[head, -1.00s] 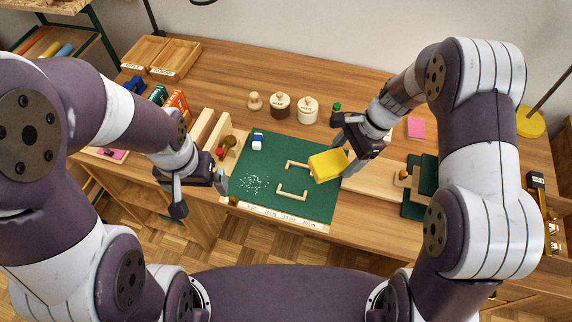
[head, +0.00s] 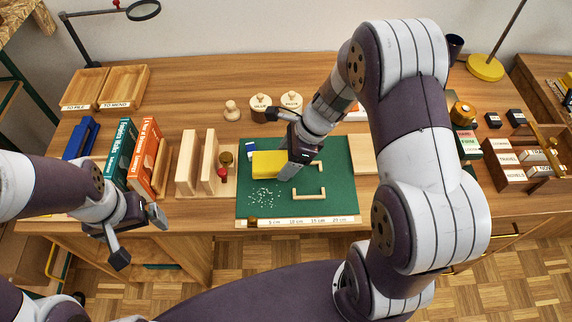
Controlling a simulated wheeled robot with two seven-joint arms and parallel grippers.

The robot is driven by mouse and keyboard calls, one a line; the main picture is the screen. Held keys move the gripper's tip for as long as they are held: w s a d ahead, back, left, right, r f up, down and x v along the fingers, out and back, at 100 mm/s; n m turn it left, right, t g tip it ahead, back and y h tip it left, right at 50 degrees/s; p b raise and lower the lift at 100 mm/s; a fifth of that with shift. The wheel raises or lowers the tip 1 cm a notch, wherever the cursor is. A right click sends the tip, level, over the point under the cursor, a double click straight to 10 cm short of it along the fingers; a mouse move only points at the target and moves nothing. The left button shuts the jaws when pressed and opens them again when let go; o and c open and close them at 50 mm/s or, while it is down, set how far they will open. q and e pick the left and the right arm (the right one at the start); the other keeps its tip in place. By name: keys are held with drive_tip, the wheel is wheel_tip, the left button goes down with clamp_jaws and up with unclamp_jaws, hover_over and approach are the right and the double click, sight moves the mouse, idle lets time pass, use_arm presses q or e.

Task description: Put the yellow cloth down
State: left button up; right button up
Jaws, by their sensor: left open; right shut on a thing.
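The yellow cloth (head: 267,164) is a folded yellow block shape in the head view, over the upper left part of the green mat (head: 338,190). My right gripper (head: 289,165) is shut on its right end. I cannot tell whether the cloth touches the mat. White crumbs (head: 265,197) are scattered on the mat just below the cloth. My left gripper (head: 138,238) is open and empty, in front of the table's front edge at the left.
Wooden brackets (head: 309,194) lie on the mat right of the cloth. A wooden press with upright boards (head: 187,160) and books (head: 146,150) stand to the left. Wooden pots (head: 260,107) stand behind the mat. Labelled boxes (head: 505,168) are at the right. Table behind the pots is clear.

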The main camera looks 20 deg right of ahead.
wheel_tip(320, 180, down, 2)
drive_tip(key=shift+s+d+f, duration=0.1)
drive_tip(key=shift+d+f, duration=0.05)
drive_tip(key=shift+f, duration=0.4)
